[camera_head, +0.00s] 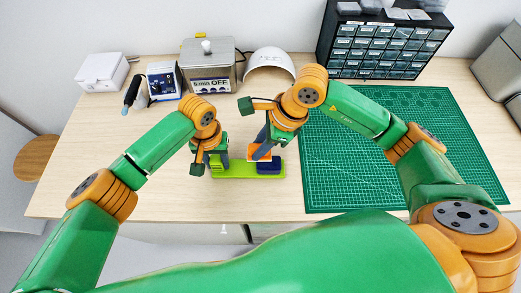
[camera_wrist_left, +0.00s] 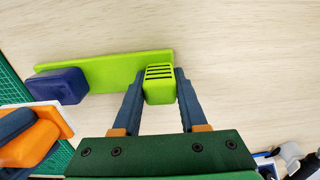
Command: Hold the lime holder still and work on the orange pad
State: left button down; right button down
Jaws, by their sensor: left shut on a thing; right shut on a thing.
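The lime holder (camera_head: 230,174) is a long flat piece on the desk, with a slotted upright block (camera_wrist_left: 158,88) at one end. My left gripper (camera_wrist_left: 157,86) is shut on that block, one finger on each side. A dark blue block (camera_head: 268,167) sits at the holder's other end; it also shows in the left wrist view (camera_wrist_left: 60,86). My right gripper (camera_head: 261,153) is shut on the orange pad (camera_wrist_left: 32,147), which has a white plate along one side. The pad is beside the dark blue block. The gripper's fingers partly hide the pad.
A green cutting mat (camera_head: 400,150) covers the right of the desk. Behind stand a drawer cabinet (camera_head: 380,48), a white dome (camera_head: 269,62), a metal box (camera_head: 209,68), a small device (camera_head: 163,80) and a white box (camera_head: 102,71). The desk left of my left arm is clear.

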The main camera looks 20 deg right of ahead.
jog(key=shift+r, duration=1.85)
pick_arm(q)
jog(key=shift+c, duration=1.8)
grip_release()
jog(key=shift+w, duration=0.1)
pick_arm(e)
jog(key=shift+w, duration=0.1)
